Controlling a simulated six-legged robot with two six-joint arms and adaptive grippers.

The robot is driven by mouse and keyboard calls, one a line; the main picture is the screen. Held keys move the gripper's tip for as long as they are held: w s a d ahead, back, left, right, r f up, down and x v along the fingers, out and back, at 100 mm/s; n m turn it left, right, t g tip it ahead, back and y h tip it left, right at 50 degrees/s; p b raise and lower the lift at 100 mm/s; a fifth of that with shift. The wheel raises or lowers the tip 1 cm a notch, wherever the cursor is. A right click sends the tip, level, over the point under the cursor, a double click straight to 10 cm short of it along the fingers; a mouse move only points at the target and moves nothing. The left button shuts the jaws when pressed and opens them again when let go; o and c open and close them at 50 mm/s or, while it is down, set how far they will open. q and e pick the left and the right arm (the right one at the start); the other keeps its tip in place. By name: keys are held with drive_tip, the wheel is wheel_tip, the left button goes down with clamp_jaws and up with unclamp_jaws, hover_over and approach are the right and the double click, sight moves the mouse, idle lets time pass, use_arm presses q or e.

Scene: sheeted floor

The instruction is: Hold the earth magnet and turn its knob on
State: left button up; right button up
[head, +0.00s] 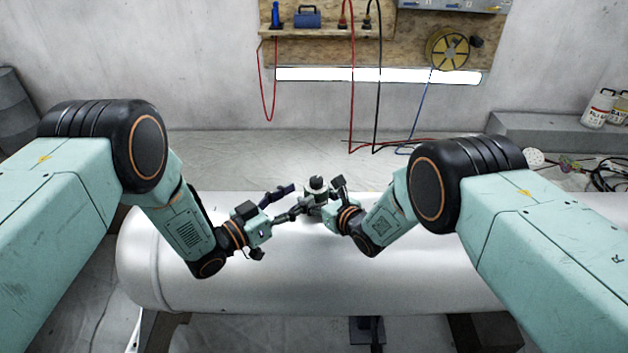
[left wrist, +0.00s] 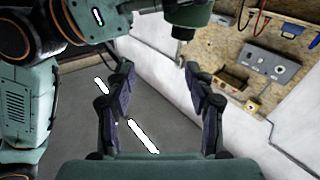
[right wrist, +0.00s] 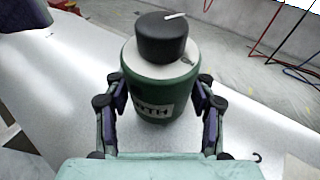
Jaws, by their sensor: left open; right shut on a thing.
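The earth magnet (right wrist: 152,82) is a dark green cylinder with a white top, a black knob and a partly hidden label. A white mark shows on the knob (right wrist: 162,37). In the head view the magnet (head: 317,194) stands upright on the silver tank. My right gripper (right wrist: 163,100) is shut on its body, one finger on each side. My left gripper (head: 287,202) is open just left of the magnet, at about knob height. In the left wrist view its fingers (left wrist: 160,85) are apart with nothing between them.
The big silver tank (head: 240,285) lies across the front on supports. A board with tools and hoses (head: 380,40) hangs on the back wall. White bottles (head: 600,107) stand on a ledge at the right, with cables (head: 600,172) nearby.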

sight(312, 183)
use_arm(q)
drive_tip(key=w+d+y, duration=0.1)
drive_tip(key=w, duration=0.1)
drive_tip(key=w+d+f+t+y, duration=0.1)
drive_tip(key=w+d, duration=0.1)
drive_tip(key=w, duration=0.1)
drive_tip(key=w+d+t+y, duration=0.1)
drive_tip(key=w, duration=0.2)
drive_tip(key=shift+w+d+f+n, duration=0.1)
drive_tip(key=shift+d+f+n, duration=0.25)
drive_tip(key=shift+f+n, duration=0.05)
idle(0.3)
clamp_jaws()
idle(0.5)
